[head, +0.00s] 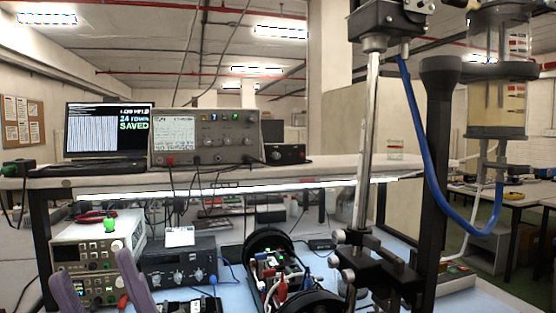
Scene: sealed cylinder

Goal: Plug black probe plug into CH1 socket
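Two purple fingers at the bottom left look like my gripper (104,282). They stand well apart with no object visibly held between them; their lower parts are cut off by the picture edge. A grey oscilloscope-like instrument (232,143) with a screen, knobs and front connectors stands on the upper shelf, well above and beyond my gripper. Dark cables hang from its lower front. Its labels are too small to read, so I cannot tell which connector is CH1. I cannot single out the black probe plug among the cables and small dark parts.
A beige instrument (68,253) and a dark knobbed box (180,268) stand on the bench below the shelf (330,182). An open black cylinder (268,242) with coloured leads lies right of them. A metal stand (366,150) and blue hose (428,180) occupy the right.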

